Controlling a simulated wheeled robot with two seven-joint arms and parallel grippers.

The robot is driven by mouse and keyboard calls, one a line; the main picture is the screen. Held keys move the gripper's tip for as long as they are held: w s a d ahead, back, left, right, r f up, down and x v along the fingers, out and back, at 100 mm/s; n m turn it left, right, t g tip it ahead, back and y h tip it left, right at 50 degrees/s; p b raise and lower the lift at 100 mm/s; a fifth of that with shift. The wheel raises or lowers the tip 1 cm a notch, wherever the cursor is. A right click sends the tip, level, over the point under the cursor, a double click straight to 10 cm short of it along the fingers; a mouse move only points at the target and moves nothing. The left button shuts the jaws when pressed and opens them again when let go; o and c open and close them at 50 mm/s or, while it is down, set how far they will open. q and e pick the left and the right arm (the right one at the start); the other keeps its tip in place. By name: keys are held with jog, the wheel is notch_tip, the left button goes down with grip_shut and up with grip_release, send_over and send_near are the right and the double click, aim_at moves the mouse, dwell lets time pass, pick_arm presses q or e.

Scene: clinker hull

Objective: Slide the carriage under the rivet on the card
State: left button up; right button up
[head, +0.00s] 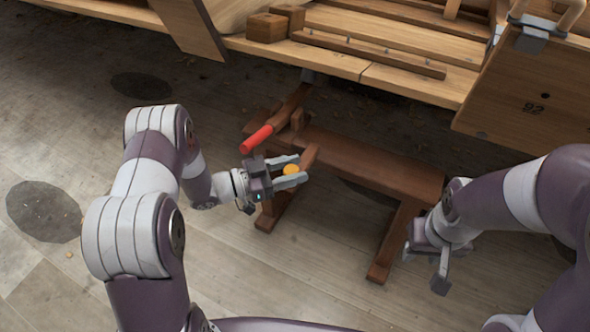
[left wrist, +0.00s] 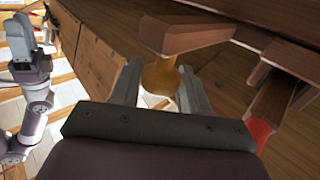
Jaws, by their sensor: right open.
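A low brown wooden frame (head: 370,165) with legs stands on the floor below the hull planks; I cannot tell whether it is the carriage. A red handle (head: 257,139) sticks out at its left end. An orange-yellow knob (head: 291,170) is between the fingers of my left gripper (head: 288,171). In the left wrist view the knob (left wrist: 160,75) hangs under a wooden block (left wrist: 185,35), with a finger close at each side; contact is unclear. My right gripper (head: 428,268) is open and empty at the lower right. I cannot pick out a card.
Hull planking (head: 410,85) spans the top, with a strip (head: 370,54) carrying several small rivet-like pegs. Wooden blocks (head: 266,28) sit at its left. A board (head: 530,95) marked 92 hangs at right. The floor (head: 290,270) in front is clear.

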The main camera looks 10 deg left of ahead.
pick_arm(q)
jog(key=shift+o, duration=1)
jog(key=shift+s+a+r, duration=0.1)
jog(key=shift+s+a, duration=0.05)
jog(key=shift+a, duration=0.05)
jog(key=p+v, duration=0.3)
jog(key=v, duration=0.9)
jog(key=shift+p, duration=0.3)
